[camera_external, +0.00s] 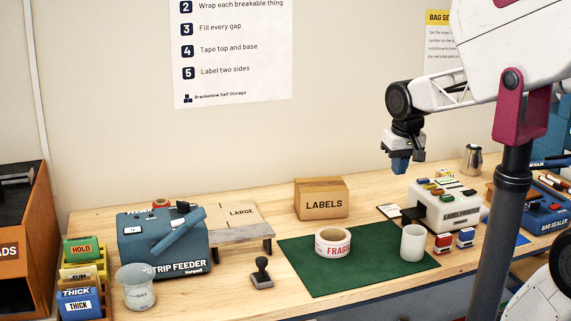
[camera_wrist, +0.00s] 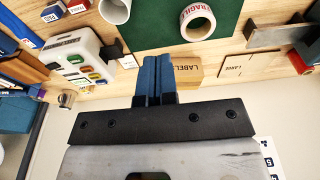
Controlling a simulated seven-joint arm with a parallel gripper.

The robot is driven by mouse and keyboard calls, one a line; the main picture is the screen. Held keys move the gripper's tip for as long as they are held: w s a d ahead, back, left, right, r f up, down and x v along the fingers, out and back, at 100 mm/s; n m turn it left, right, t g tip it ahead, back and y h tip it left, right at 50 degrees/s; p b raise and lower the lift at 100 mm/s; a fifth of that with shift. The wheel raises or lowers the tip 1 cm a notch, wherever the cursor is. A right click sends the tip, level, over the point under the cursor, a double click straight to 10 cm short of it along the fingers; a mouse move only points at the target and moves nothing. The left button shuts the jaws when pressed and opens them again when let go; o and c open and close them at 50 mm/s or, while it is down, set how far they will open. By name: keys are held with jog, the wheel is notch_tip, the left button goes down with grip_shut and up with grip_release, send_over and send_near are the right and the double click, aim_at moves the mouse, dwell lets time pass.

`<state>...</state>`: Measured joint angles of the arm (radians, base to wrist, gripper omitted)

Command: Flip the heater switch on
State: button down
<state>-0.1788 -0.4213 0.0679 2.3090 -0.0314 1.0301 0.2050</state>
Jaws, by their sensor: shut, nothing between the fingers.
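No switch is clearly labelled as the heater switch in either view. The blue BAG SEALER (camera_external: 545,222) is at the right end of the bench, partly behind my arm, its controls too small to read. The blue STRIP FEEDER (camera_external: 165,250) is at the left, with small dark and red parts on its top and a blue lever across its front. My gripper (camera_external: 400,166) hangs above the back of the bench, left of and above the label printer, touching nothing. Its blue fingers (camera_wrist: 155,68) are together and empty in the wrist view.
The white LABEL PRINTER (camera_external: 449,207) has several coloured buttons. A LABELS box (camera_external: 321,202), FRAGILE tape roll (camera_external: 333,242) and white cup (camera_external: 413,243) stand around the green mat (camera_external: 380,273). A black stamp (camera_external: 262,275) and clear beaker (camera_external: 137,288) are in front. A metal jug (camera_external: 471,159) stands behind.

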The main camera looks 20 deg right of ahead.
jog(key=w+a+r, duration=0.3)
jog(key=w+a, duration=0.5)
jog(key=a, duration=0.1)
jog(key=g+h, duration=0.2)
send_over(185, 219)
jog(key=a, duration=0.2)
notch_tip(185, 219, down, 3)
jog(key=shift+r, duration=0.2)
jog(key=shift+f, duration=0.15)
jog(key=f, duration=0.4)
jog(key=d+f, duration=0.1)
jog(key=f, duration=0.4)
jog(key=d+f, duration=0.1)
jog(key=f, duration=0.3)
jog(key=shift+f, duration=0.3)
